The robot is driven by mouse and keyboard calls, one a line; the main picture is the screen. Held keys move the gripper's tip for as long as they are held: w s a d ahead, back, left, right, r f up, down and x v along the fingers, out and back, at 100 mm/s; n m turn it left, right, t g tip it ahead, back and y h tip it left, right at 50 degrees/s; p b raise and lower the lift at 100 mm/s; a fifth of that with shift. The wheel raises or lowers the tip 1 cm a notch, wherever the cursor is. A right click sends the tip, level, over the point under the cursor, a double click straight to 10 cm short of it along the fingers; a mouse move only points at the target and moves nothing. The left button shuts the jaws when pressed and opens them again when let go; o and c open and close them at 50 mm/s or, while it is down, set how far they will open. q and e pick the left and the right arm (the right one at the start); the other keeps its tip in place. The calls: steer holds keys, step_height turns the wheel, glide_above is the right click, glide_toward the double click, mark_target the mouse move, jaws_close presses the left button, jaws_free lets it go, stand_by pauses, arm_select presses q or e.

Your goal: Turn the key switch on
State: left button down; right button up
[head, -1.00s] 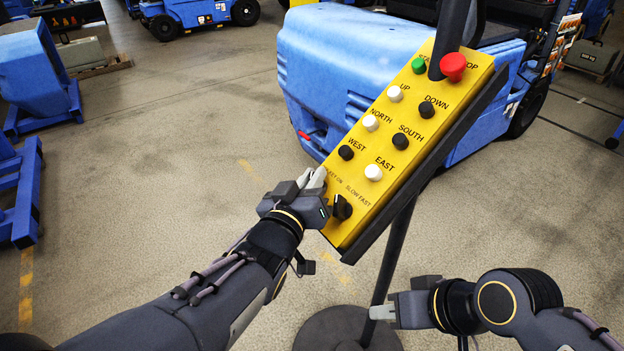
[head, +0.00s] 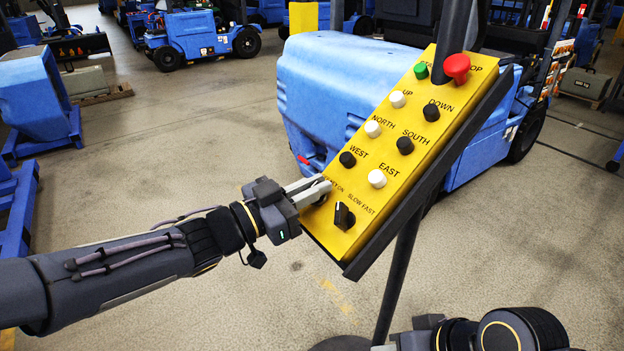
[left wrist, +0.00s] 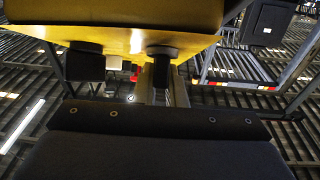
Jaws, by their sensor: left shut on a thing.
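The yellow control panel (head: 362,205) is tilted on a dark post. The key switch sits at its lower left, beside the partly covered "ON" label, mostly hidden by my left gripper (head: 321,189). That gripper reaches in from the left, its pale fingers shut on the key switch. In the left wrist view the key switch (left wrist: 162,52) is a dark round part under the yellow panel, with the fingers (left wrist: 160,85) at it. Which way the key is turned cannot be told. My right gripper (head: 385,347) is cut by the bottom edge, away from the panel; its opening is unclear.
The black slow/fast selector (head: 343,215) is close beside the key switch. Higher up are white and black push buttons, a green button (head: 421,70) and a red stop button (head: 456,66). A blue vehicle (head: 330,95) stands behind the panel.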

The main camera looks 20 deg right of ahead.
arm_select(q)
steer(key=m+g+p, duration=0.1)
steer(key=m+g, duration=0.1)
steer(key=m+g+p, duration=0.3)
steer(key=m+g, duration=0.1)
steer(key=shift+r+p, duration=0.25)
steer(key=shift+p, duration=0.15)
steer(key=shift+f+m+g+y+p, duration=0.15)
steer(key=shift+m+g+y+p, duration=0.15)
steer(key=shift+m+g+p, duration=0.6)
steer(key=shift+f+m+g+y+p, duration=0.1)
steer(key=shift+m+g+y+p, duration=0.3)
steer(key=shift+m+g, duration=0.8)
steer(key=shift+s, duration=0.1)
steer(key=c, duration=1.5)
jaws_free()
steer(key=b+v, duration=0.1)
steer(key=v, duration=0.6)
steer(key=shift+a+f, duration=0.1)
steer(key=shift+a, duration=0.3)
